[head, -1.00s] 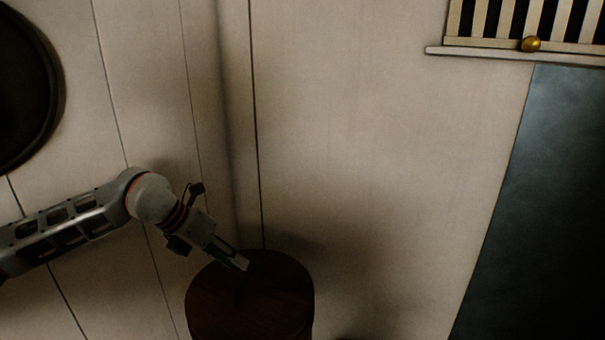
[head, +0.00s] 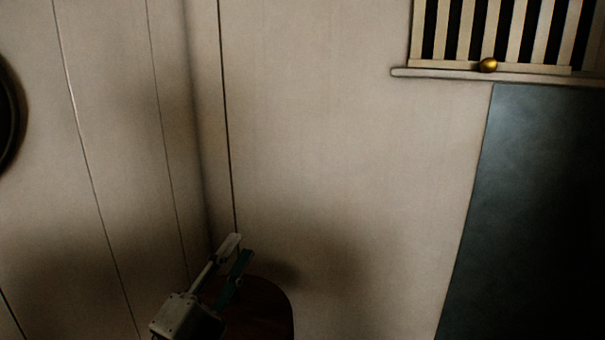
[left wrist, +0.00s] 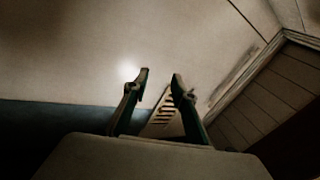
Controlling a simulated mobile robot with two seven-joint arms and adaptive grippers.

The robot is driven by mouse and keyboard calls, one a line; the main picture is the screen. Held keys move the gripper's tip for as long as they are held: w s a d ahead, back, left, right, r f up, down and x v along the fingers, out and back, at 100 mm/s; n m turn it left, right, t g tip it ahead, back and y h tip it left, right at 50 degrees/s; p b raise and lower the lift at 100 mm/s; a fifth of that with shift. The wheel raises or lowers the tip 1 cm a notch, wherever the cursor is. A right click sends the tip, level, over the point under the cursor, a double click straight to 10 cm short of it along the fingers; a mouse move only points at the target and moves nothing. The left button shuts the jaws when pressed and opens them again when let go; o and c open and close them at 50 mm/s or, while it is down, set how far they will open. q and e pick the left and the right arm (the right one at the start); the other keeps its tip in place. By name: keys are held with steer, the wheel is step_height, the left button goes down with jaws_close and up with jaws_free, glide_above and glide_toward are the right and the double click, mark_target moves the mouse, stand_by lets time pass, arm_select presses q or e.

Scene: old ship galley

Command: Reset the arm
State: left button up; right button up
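My left gripper (head: 238,249) is low in the head view, left of centre, pointing up and to the right. It overlaps the round dark wooden top behind it, and I cannot tell the distance between them. In the left wrist view its two fingers (left wrist: 159,78) stand apart with nothing held between them; only the wall and a slatted panel show beyond. The rest of my left arm is below the head picture. My right gripper is in neither view.
The round dark brown wooden top (head: 268,306) stands by the wall corner. A slatted shutter with a ledge (head: 440,74) and a brass ball (head: 488,65) is at the upper right. A dark blue-grey panel (head: 530,210) is below it. The pale wall (head: 330,150) between is bare.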

arm_select(q)
steer(key=s+a+f+n+g+y, duration=0.3)
steer(key=a+f+n+y, duration=0.3)
steer(key=a+f, duration=0.25)
steer(key=s+a+f+n+g+y, duration=0.25)
steer(key=a+f+n+y, duration=0.3)
steer(key=a+f, duration=0.35)
steer(key=s+a+f+n+g+y, duration=0.1)
steer(key=s+a+f+g, duration=0.25)
steer(key=s+f, duration=0.5)
steer(key=s+a+f+n+g+y, duration=0.1)
steer(key=s+a+f+g, duration=0.2)
steer(key=s+f+g, duration=0.5)
steer(key=d+f+n+t+h, duration=0.2)
steer(key=d+f+t+h, duration=0.5)
steer(key=d+f, duration=0.5)
steer(key=d, duration=0.4)
steer(key=shift+f+n, duration=0.2)
steer(key=shift+n, duration=0.15)
